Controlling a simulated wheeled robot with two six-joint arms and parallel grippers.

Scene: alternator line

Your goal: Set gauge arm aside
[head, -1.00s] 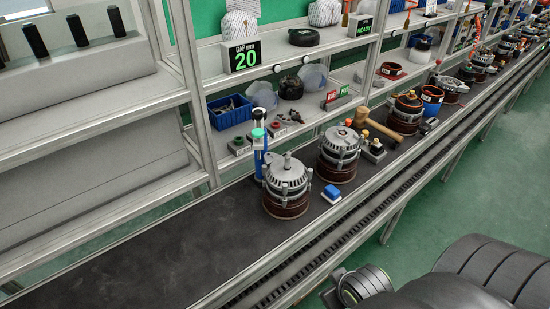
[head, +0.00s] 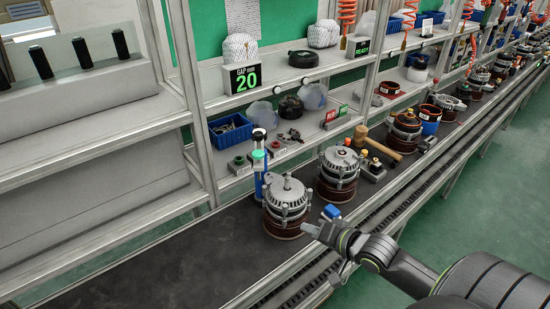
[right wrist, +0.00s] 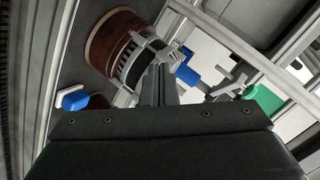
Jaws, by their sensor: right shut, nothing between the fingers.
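My right gripper (head: 309,230) is shut and empty, just in front of the alternator's lower right side. Its fingers (right wrist: 160,84) show at the middle of the wrist view, before the alternator's housing; contact cannot be told. My left gripper is not in view.
A second alternator (head: 338,170) stands behind right, with a wooden mallet (head: 381,147) beyond. A blue block (head: 331,211) lies between the alternators and my right arm. A shelf with a "GAP mm 20" display (head: 243,77) rises behind. The belt (head: 165,262) is clear at the front left.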

